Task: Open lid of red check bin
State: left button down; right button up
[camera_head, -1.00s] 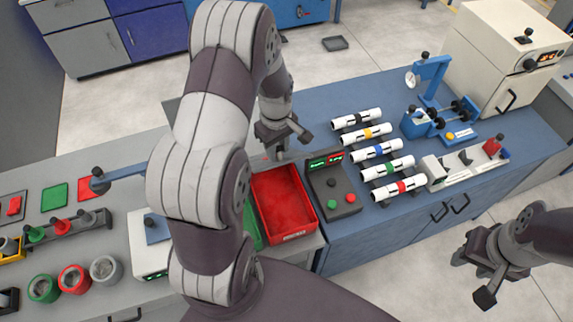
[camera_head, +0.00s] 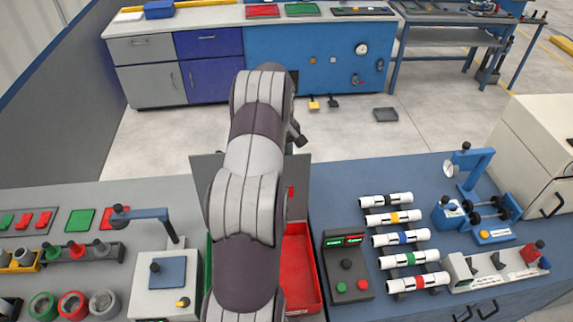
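The red bin (camera_head: 305,262) sits right of centre with its red inside showing, so it is open at the top. My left arm covers its left part. Grey upright panels (camera_head: 207,180) stand behind the bins on both sides of my arm. A small red patch (camera_head: 291,191) shows on the right-hand panel, which looks like the red bin's raised lid. My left gripper (camera_head: 297,136) is beyond the panels, mostly hidden behind my arm. Only a dark part sticks out, apart from the bin, and its opening cannot be seen. My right gripper is out of view.
A control box (camera_head: 347,268) with green and red buttons stands right of the bin. Several white banded pipes (camera_head: 400,239) lie on a rack beyond it. A green bin edge (camera_head: 208,262) shows left of my arm. A blue-topped device (camera_head: 167,272) stands farther left.

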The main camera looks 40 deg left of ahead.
pick_arm(q)
jog(key=shift+w+a+f, duration=0.4)
jog(key=shift+a+f, duration=0.05)
jog(key=shift+f, duration=0.2)
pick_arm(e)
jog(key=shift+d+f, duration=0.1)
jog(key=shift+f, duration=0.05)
pick_arm(q)
jog(key=c, duration=0.9)
grip_release()
jog(key=shift+d, duration=0.1)
jog(key=shift+c, duration=0.2)
jog(key=shift+o, duration=0.4)
jog(key=shift+w+a, duration=0.2)
jog(key=shift+w, duration=0.2)
notch_tip(320, 180, up, 12)
jog(key=p, duration=1)
jog(key=shift+r+p, duration=0.25)
jog(key=shift+p, duration=0.05)
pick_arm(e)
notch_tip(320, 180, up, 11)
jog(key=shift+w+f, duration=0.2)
